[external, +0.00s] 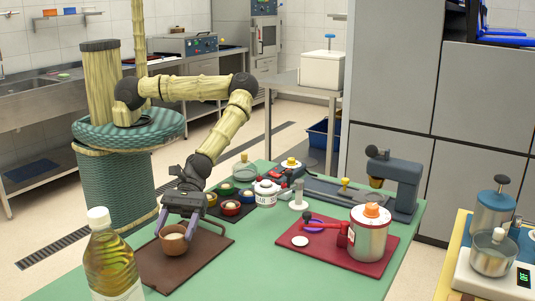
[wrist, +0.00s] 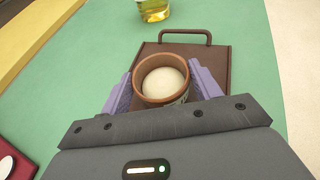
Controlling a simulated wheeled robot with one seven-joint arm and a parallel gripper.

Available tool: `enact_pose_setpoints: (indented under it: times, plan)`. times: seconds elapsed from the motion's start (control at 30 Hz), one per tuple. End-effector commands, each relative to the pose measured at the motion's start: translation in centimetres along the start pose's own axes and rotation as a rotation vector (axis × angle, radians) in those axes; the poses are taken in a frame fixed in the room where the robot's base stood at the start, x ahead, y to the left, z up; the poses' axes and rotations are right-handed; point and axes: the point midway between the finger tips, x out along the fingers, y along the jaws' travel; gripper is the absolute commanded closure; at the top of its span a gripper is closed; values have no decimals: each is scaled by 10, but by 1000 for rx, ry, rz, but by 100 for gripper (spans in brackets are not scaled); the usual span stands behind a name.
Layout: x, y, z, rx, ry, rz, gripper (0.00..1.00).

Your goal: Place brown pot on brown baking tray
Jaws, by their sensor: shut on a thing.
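The brown pot (external: 174,241) is a small round pot with a pale ball inside. In the wrist view the pot (wrist: 161,99) sits between the two purple fingers of my gripper (wrist: 163,92), which are shut on it. In the external view my gripper (external: 189,226) points down at the pot. The brown baking tray (external: 184,272) is flat with a handle and lies on the green table. In the wrist view the tray (wrist: 215,57) is directly under the pot. I cannot tell whether the pot's base touches the tray.
An oil bottle (external: 112,258) stands close to the tray at the front left. Several small bowls (external: 231,208) sit on a dark tray behind. A red tray (external: 374,261) with a red-and-white canister (external: 367,238) lies to the right. Green table (external: 275,262) is clear between them.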

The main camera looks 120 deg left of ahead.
Motion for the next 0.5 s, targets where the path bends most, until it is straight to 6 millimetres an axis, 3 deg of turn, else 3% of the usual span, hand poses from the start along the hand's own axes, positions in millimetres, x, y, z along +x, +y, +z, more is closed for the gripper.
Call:
enact_pose_setpoints:
  times: [0.47,0.5]
  plan:
    - [5,0,-12,0,-1,1,66]
    - [5,0,-12,1,0,1,30]
